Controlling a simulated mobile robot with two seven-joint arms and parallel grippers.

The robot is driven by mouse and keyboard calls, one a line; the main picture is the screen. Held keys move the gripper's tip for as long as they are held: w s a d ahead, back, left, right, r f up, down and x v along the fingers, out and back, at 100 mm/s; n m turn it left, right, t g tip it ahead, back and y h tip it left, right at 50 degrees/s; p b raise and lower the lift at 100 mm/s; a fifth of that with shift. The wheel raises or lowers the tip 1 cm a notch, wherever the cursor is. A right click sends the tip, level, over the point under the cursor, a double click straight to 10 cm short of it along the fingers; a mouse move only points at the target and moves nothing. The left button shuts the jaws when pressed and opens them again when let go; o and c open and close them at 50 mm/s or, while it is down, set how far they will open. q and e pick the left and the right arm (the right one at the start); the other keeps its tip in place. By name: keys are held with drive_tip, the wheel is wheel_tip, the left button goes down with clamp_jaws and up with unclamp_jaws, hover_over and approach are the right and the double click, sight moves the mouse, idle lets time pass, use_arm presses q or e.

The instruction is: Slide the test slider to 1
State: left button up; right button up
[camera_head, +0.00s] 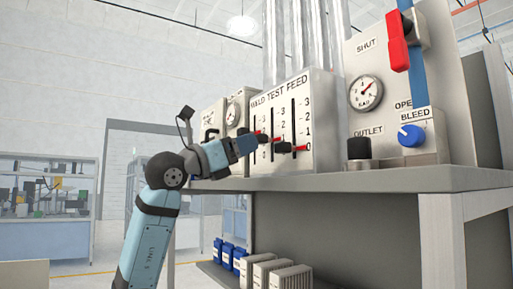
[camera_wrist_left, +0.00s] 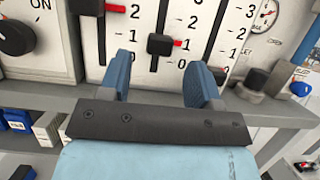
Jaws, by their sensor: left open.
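The white panel (camera_head: 318,115) carries three vertical sliders, with TEST lettered above the middle one in the head view. In the left wrist view the test slider (camera_wrist_left: 160,45) is a black knob with a red pointer in the middle slot, level with about the 1 mark. My left gripper (camera_head: 251,140) is in front of the panel. In the left wrist view its open fingers (camera_wrist_left: 160,75) stand to either side of the middle slot, below the knob. Nothing is between them, and whether they touch the panel I cannot tell. My right gripper is not in view.
The left slider knob (camera_wrist_left: 88,7) is near 2. The right slider's pointer is near 0, its knob partly behind a finger in the wrist view. A blue bleed knob (camera_head: 411,136), a black outlet knob (camera_head: 359,150) and a red handle (camera_head: 398,42) are to the right. The grey shelf (camera_head: 400,178) runs below.

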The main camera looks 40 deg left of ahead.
use_arm(q)
drive_tip(key=b+v, duration=0.2)
drive_tip(key=v, duration=0.6)
